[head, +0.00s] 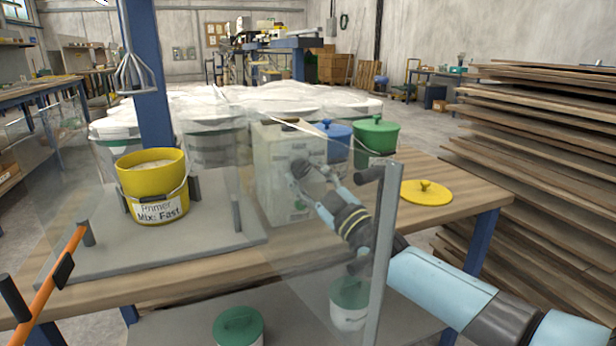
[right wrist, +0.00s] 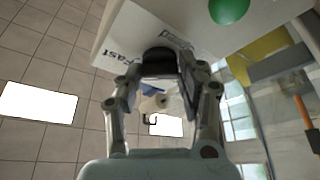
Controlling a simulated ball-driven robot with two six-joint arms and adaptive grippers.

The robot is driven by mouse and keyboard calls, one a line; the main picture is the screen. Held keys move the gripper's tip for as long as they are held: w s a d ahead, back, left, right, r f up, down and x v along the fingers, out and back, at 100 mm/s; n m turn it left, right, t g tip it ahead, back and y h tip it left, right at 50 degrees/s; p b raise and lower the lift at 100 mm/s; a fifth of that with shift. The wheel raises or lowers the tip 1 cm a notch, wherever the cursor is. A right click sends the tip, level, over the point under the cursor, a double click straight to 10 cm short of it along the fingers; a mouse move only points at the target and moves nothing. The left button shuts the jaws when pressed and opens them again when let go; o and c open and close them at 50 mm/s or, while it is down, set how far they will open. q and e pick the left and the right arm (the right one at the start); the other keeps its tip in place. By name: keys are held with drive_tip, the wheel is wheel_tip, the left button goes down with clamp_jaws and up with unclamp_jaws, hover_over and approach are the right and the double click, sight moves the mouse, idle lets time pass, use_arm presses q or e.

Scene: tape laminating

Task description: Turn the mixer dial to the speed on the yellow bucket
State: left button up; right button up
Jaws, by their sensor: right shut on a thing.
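The yellow bucket (head: 153,180) stands upright under the mixer's whisk (head: 133,68); its label reads "Primer Mix: Fast". The pale mixer control box (head: 272,170) stands to its right, seen through a clear panel. My right gripper (head: 314,182) reaches the box face at the dark dial (head: 299,168). In the right wrist view its fingers are shut on the dial (right wrist: 159,62). The word "Fast" (right wrist: 118,58) is printed beside the dial; another word is partly hidden. The dial's pointer cannot be made out. My left gripper is not in view.
A green button (right wrist: 229,9) is on the box near the dial. The clear guard panel (head: 245,240) has a grey post (head: 384,250) close to my right arm. A yellow lid (head: 426,194), blue bucket (head: 334,142) and green bucket (head: 376,138) are on the wooden table.

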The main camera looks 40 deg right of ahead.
drive_tip(key=o, duration=1.2)
drive_tip(key=shift+c, duration=0.2)
drive_tip(key=v, duration=1.2)
drive_tip(key=shift+f, duration=0.1)
